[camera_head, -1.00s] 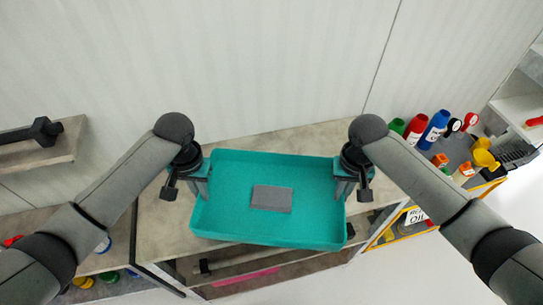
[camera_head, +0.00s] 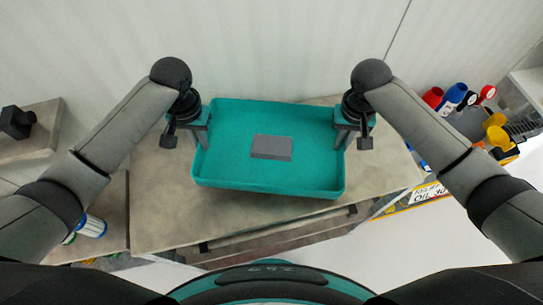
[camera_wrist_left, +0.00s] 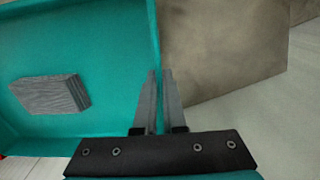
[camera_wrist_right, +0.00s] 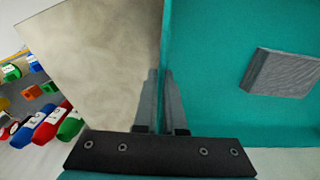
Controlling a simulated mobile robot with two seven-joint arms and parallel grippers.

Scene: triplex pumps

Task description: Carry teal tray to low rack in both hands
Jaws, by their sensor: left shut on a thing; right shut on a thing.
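The teal tray (camera_head: 215,165) is a shallow open box with a flat grey block (camera_head: 271,147) lying in it. In the head view it is over a stone-topped unit (camera_head: 160,215). I cannot tell whether it rests on the top or hangs just above. My left gripper (camera_head: 200,128) is shut on the tray's left wall, and the left wrist view shows its fingers (camera_wrist_left: 158,100) on either side of that wall. My right gripper (camera_head: 345,128) is shut on the right wall, with its fingers (camera_wrist_right: 160,100) straddling it. I cannot tell which unit is the low rack.
A side cart at right holds bottles (camera_head: 455,98) and yellow items (camera_head: 497,135), close to my right arm. A wall shelf (camera_head: 45,125) with a dark object is at left. A cylindrical jar (camera_head: 92,225) shows at lower left. Pale floor (camera_head: 420,245) is clear at lower right.

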